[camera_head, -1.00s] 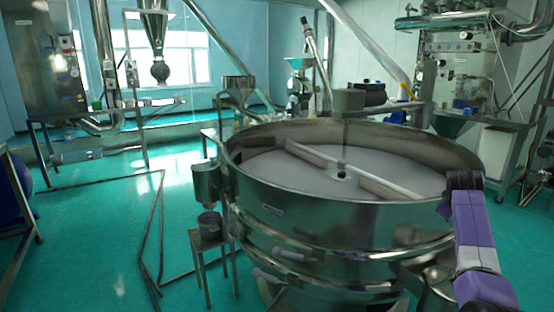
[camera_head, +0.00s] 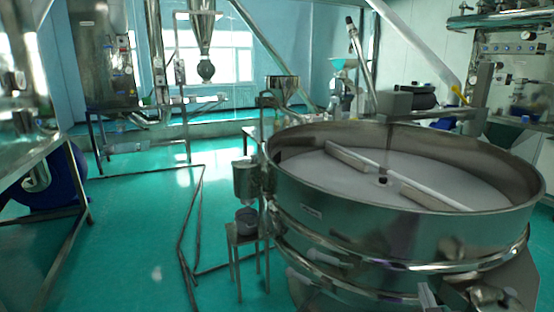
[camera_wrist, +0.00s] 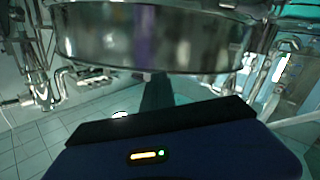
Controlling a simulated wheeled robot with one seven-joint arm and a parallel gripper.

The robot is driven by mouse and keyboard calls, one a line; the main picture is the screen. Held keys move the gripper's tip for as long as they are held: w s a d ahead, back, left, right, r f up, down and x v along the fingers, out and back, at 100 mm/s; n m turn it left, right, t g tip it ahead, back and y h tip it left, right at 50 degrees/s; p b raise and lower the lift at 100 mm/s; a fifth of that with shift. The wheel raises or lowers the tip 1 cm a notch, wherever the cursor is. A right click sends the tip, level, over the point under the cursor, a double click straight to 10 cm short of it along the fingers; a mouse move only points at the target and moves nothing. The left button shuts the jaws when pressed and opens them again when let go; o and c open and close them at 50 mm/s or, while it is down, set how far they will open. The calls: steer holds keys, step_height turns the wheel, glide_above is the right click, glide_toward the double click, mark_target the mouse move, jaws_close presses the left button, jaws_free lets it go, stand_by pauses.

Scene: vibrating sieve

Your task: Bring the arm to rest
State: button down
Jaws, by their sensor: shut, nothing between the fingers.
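My gripper's fingers do not show in either current view. The arm itself is out of the head view. The wrist view looks at the lower steel wall of the round vibrating sieve (camera_wrist: 160,40), close ahead and blurred. A dark blue body with a small lit indicator, which appears to be mine, fills the bottom of that view. In the head view the sieve (camera_head: 400,233) stands large at the right, with a pale bed and a crossbar inside its open rim.
A small stand (camera_head: 246,235) with a dark pot (camera_head: 247,220) stands left of the sieve. A metal frame (camera_head: 55,170) with a blue drum (camera_head: 40,190) is at the left edge.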

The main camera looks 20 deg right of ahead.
steer(key=s+a+r+t+y, duration=0.25)
steer(key=s+a+y, duration=0.25)
steer(key=s+a, duration=1.5)
steer(key=s+a+f+n+g+y, duration=0.1)
steer(key=s+a+y, duration=0.3)
steer(key=s+a, duration=0.7)
steer(key=s+n+g, duration=0.1)
steer(key=s, duration=0.2)
steer(key=shift+s+f+n, duration=0.15)
steer(key=shift+n, duration=0.25)
